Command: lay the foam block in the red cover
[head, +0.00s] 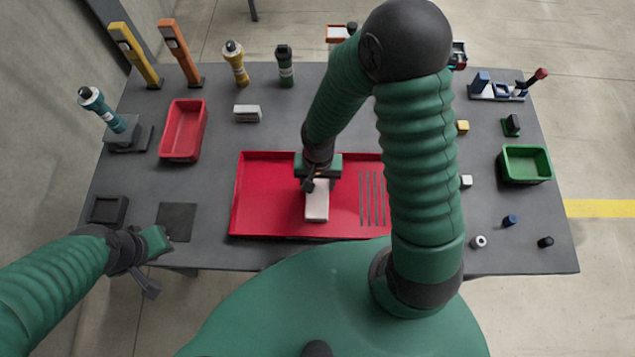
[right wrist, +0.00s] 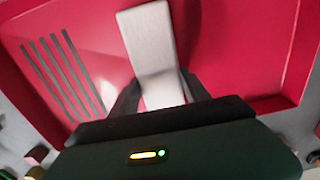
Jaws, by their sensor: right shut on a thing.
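The foam block (head: 316,207) is a pale, whitish-grey block over the red cover (head: 265,210), a shallow red tray with slots on its right side. My right gripper (head: 316,184) is shut on the block near one end. In the right wrist view the block (right wrist: 150,40) stands out from between the two dark fingers (right wrist: 158,95), with the red cover (right wrist: 225,60) behind it. I cannot tell whether the block touches the cover's floor. My left gripper (head: 150,262) is at the front left, apart from the block; its jaw opening is unclear.
A deeper red bin (head: 183,130) stands at the left and a green bin (head: 525,164) at the right. Another whitish block (head: 247,113) lies behind the cover. Upright tools line the back left. Small parts are scattered on the right.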

